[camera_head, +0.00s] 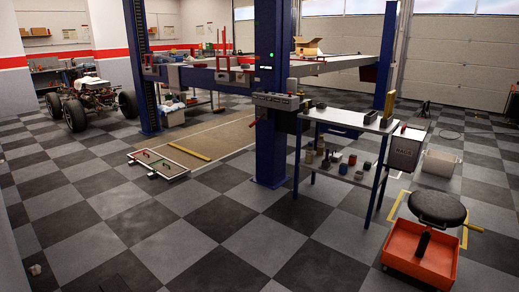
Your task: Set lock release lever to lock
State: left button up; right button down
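A blue two-post vehicle lift stands mid-view, with its near post (270,150) at centre. A grey control box (277,101) with small buttons is mounted on this post. A small, thin reddish handle-like part (256,121) sticks out at the left of the box. It is too small to tell whether it is the lock release lever or which position it is in. A green light (271,57) shows higher on the post. Neither of my grippers is in view.
A metal shelf table (352,119) with small parts stands right of the post. A red wheeled stool (420,250) is at front right. A stripped quad (90,95) stands far left. The front checkered floor is clear.

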aim_at(254, 122)
jog(key=i+l, duration=0.1)
jog(key=i, duration=1.95)
jog(key=i+l, duration=0.15)
jog(key=i, duration=0.85)
jog(key=i+u, duration=0.15)
jog(key=i, duration=0.35)
jog(key=i+l+u, duration=0.15)
jog(key=i, duration=0.35)
jog(key=i+u, duration=0.1)
jog(key=i, duration=0.4)
jog(key=i+l+u, duration=0.15)
jog(key=i, duration=0.3)
jog(key=i+l+u, duration=0.15)
jog(key=i+l, duration=0.15)
jog(key=i, duration=0.2)
jog(key=i+l+u, duration=0.15)
jog(key=i, duration=0.3)
jog(key=l, duration=0.1)
